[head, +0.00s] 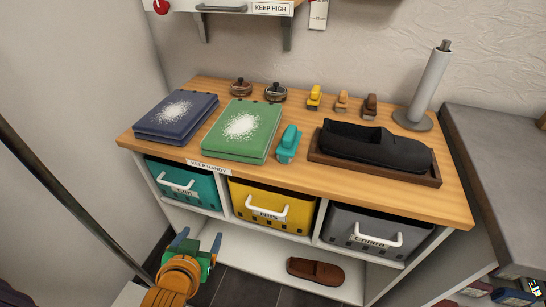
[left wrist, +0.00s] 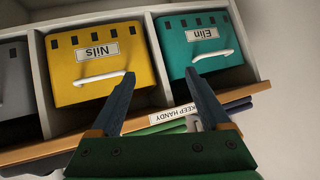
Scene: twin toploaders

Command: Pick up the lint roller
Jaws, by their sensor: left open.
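I cannot tell for sure which thing is the lint roller. An upright grey roll on a round base (head: 427,88) stands at the back right of the wooden top. A smaller teal item with a rounded upper part (head: 289,143) lies at the front middle, right beside a green folded stack (head: 243,130). My left gripper (head: 200,238) is open and empty, low in front of the unit and below the top. In the left wrist view its spread fingers (left wrist: 160,75) show against the yellow and teal bins, touching nothing that I can make out. My right gripper is out of view.
The wooden top (head: 400,192) also bears a navy stack (head: 175,117), a brown tray (head: 374,173) with a black shoe-like thing, and small items behind. Teal (head: 184,182), yellow (head: 272,207) and grey (head: 374,234) bins sit below. A brown slipper (head: 316,271) lies underneath. A shelf (head: 222,7) hangs above.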

